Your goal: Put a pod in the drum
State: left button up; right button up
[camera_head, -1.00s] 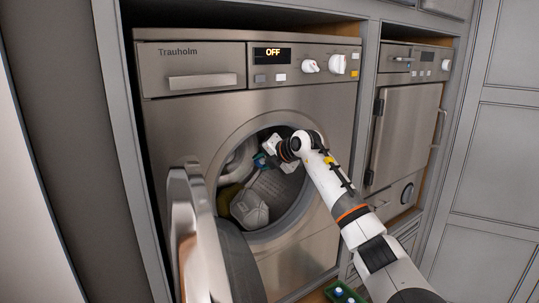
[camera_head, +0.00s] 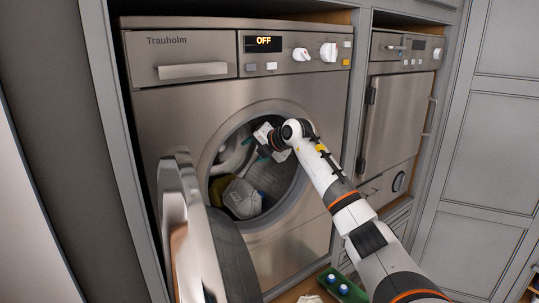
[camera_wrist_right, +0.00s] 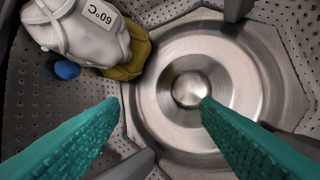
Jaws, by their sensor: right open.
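The drum (camera_head: 278,186) of the washing machine is open at the front, and its perforated wall (camera_wrist_right: 25,110) and metal back show in the right wrist view. My right gripper (camera_head: 255,150) is inside the drum's upper part, its teal fingers spread and empty (camera_wrist_right: 160,103). A small blue pod (camera_wrist_right: 66,69) lies in the drum against white laundry (camera_wrist_right: 85,35), apart from the fingers; it is partly covered. More pods (camera_head: 343,289) sit in a green box (camera_head: 352,281) below the machine at the bottom of the head view. My left gripper is out of view.
The round door (camera_head: 187,215) stands swung open on the left of the drum opening. A yellow cloth (camera_wrist_right: 130,62) lies behind the white laundry. The machine's display (camera_head: 263,42) reads OFF. A second appliance (camera_head: 390,125) stands at right.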

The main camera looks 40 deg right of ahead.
jog(key=s+r+b, duration=0.2)
jog(key=s+b, duration=0.7)
jog(key=s, duration=0.7)
jog(key=shift+d, duration=0.1)
